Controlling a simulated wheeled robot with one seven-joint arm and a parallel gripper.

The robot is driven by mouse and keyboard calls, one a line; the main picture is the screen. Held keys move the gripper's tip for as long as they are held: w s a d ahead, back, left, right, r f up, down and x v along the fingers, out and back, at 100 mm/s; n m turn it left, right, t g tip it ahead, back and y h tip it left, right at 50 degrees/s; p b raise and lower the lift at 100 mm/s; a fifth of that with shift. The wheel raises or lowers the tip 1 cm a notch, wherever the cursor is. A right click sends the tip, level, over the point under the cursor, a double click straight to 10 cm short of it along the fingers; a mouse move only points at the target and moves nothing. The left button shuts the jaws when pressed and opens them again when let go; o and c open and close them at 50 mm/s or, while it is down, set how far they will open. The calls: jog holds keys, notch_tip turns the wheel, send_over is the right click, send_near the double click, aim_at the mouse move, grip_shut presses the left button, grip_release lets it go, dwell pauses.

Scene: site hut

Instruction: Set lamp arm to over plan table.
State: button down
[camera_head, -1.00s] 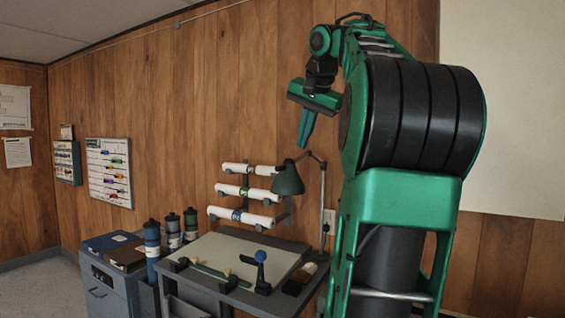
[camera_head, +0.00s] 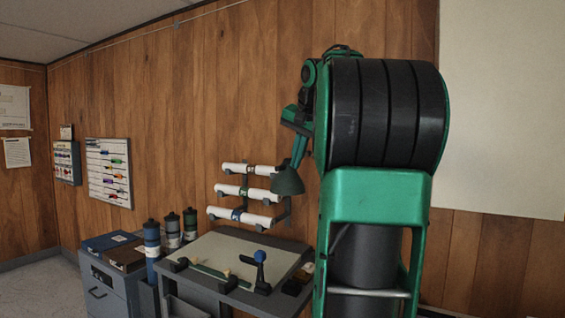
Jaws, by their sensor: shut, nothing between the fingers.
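The green lamp shade (camera_head: 287,181) hangs above the right back part of the plan table (camera_head: 218,247). Most of the lamp's arm is hidden behind my arm. My gripper (camera_head: 297,160) is shut and empty, pointing down just above the lamp shade. In this view its tip overlaps the top of the shade; I cannot tell if they touch. The table has a pale tilted top in a dark frame.
A blue-knobbed lever (camera_head: 260,257) stands at the table's front edge. Paper rolls (camera_head: 245,191) sit on a wall rack behind the table. Several capped tubes (camera_head: 152,247) and a grey cabinet (camera_head: 115,285) stand to the left. Wood-panelled wall closes off the back.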

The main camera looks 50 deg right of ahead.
jog(key=w, duration=0.3)
jog(key=shift+w+a+f, duration=0.2)
jog(key=shift+w, duration=0.05)
